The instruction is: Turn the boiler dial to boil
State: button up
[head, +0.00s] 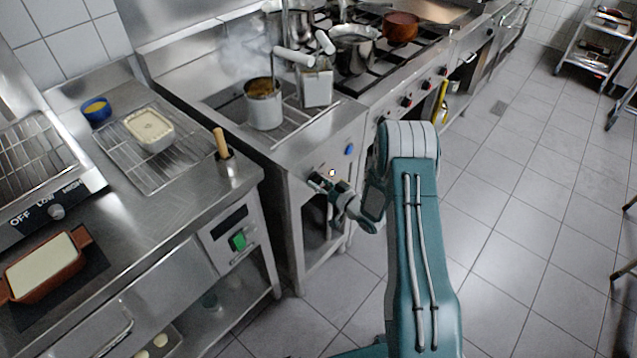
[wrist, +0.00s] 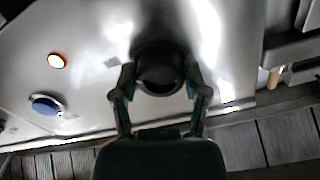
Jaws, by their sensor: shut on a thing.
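The boiler (head: 300,155) is the steel unit in the middle of the head view. In the wrist view, a round black dial (wrist: 160,70) sits on its steel front panel. My gripper (wrist: 161,82) has one finger on each side of the dial and is shut on it. The head view shows my gripper (head: 318,181) at the panel, with the dial mostly hidden behind the fingers. A small lit lamp (head: 332,173) glows beside it, orange-white in the wrist view (wrist: 56,61). I cannot read any dial marking or pointer.
A blue knob (head: 349,149) is on the same panel, close to the lamp. A steaming pot (head: 264,106) stands on the boiler's grate. A counter (head: 150,215) with a green knob (head: 238,241) is to the left. The tiled floor (head: 510,210) at right is clear.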

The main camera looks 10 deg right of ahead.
jog(key=o, duration=1.1)
jog(key=shift+w, duration=0.15)
jog(key=shift+o, duration=0.2)
jog(key=v, duration=1.2)
